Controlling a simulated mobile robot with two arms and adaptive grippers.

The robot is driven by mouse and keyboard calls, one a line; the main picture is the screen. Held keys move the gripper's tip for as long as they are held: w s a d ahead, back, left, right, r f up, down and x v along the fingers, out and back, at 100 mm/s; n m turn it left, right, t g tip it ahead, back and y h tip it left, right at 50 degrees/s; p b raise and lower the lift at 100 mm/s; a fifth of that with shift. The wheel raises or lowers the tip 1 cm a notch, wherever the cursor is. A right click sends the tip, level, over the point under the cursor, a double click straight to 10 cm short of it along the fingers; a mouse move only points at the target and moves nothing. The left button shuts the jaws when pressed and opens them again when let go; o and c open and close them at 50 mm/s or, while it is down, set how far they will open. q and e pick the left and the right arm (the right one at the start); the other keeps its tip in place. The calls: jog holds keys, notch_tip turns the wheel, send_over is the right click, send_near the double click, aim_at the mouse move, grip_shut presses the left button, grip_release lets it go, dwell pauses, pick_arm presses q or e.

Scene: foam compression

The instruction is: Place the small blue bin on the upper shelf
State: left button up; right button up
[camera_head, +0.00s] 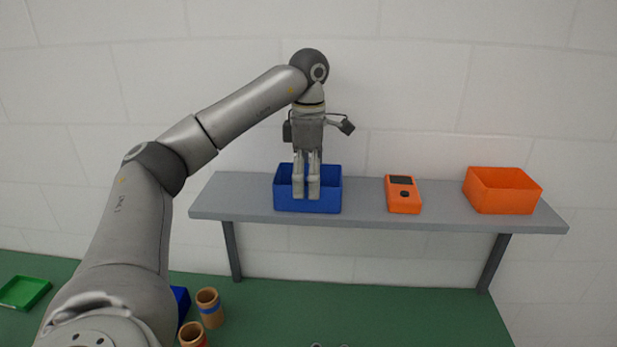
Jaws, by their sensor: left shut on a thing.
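The small blue bin (327,201) is on the grey upper shelf (240,204), left of its middle, and looks upright. My left gripper (306,190) points straight down at the bin and is shut on it. Its fingers overlap the bin's front wall and hide part of the inside. Whether the bin's full weight rests on the shelf cannot be told. My right gripper is not in view.
An orange device (403,203) and an orange bin (503,195) stand on the shelf to the right. Below, the green table (270,310) holds a green tray (23,292), two brown cups (209,308) and another blue object (182,300) partly hidden by my arm.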

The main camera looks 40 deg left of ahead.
pick_arm(q)
jog(key=shift+s+f, duration=0.1)
jog(key=o, duration=0.8)
notch_tip(320, 180, up, 12)
dwell(0.8)
jog(key=shift+d, duration=0.1)
dwell(0.5)
